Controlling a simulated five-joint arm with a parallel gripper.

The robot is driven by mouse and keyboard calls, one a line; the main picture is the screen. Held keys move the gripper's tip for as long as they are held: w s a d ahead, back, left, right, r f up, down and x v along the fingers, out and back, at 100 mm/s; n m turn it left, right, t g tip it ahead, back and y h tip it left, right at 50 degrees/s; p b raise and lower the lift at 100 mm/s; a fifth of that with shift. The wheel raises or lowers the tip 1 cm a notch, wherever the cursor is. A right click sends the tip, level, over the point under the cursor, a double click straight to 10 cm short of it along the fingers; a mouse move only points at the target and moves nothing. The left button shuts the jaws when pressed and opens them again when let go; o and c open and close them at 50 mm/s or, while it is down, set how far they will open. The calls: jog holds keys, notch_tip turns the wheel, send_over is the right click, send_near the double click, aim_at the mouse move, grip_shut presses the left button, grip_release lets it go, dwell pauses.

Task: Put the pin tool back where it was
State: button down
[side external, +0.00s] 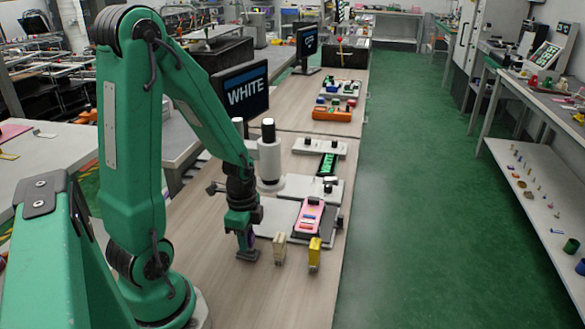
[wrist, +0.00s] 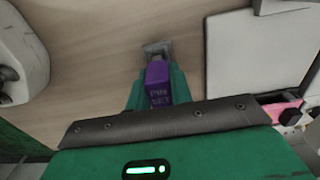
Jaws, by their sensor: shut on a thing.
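A grey squarish piece (wrist: 157,48) is at the block's far end. In the side view a dark piece (side external: 248,256) is below the fingers, close to the table top. I cannot tell whether it touches the table.
A beige block (side external: 279,250) and a yellow block (side external: 315,255) stand to the right of my gripper. A screen reading "WHITE" (side external: 246,92) stands further back. Bare wooden table (side external: 215,288) lies in front.

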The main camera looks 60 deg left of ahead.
jog(key=shift+f, duration=0.6)
jog(key=shift+f, duration=0.15)
jog(key=c, duration=1.3)
grip_release()
jog(key=shift+o, duration=0.2)
jog(key=shift+r, duration=6.2)
